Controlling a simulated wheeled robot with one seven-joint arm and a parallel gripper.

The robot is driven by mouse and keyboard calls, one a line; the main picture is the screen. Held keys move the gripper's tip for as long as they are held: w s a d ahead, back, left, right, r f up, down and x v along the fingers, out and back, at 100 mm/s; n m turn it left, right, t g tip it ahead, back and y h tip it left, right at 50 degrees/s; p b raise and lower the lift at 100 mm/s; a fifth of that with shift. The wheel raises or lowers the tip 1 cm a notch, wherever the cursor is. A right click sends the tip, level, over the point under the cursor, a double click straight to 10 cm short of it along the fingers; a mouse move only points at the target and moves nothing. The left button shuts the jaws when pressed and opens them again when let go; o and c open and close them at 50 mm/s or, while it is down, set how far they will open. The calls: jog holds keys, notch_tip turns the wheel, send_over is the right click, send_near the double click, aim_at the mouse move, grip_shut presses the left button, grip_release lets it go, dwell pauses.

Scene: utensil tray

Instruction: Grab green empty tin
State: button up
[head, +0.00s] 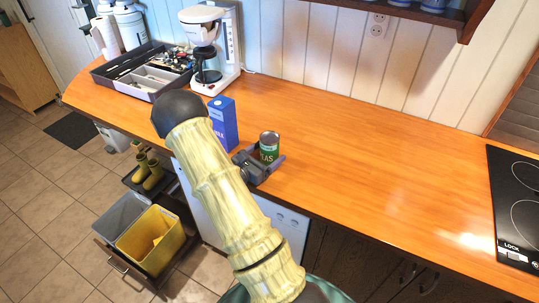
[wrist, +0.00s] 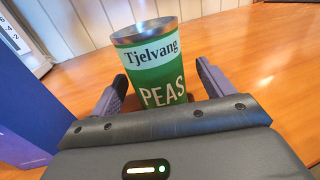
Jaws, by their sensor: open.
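The green tin (head: 269,147) labelled PEAS stands upright on the wooden counter. Its silver top rim and green and white label also show in the wrist view (wrist: 152,66), where the word Tjelvang can be read. My gripper (head: 263,160) is low over the counter at the tin. In the wrist view my gripper (wrist: 160,88) is open, with one finger on the left and one on the right of the tin. Gaps show between the tin and both fingers. The bottom of the tin is hidden behind the gripper body. Whether the tin is empty cannot be seen.
A blue box (head: 223,122) stands close left of the tin, also in the wrist view (wrist: 32,105). A coffee maker (head: 208,45) and a utensil tray (head: 143,80) are farther back left. A black cooktop (head: 518,200) lies at the right. The counter right of the tin is clear.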

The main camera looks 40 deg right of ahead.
jog(key=d, duration=0.3)
jog(key=shift+w+d, duration=0.15)
jog(key=shift+w, duration=0.2)
jog(key=c, duration=1.1)
jog(key=shift+o, duration=0.2)
notch_tip(320, 180, up, 10)
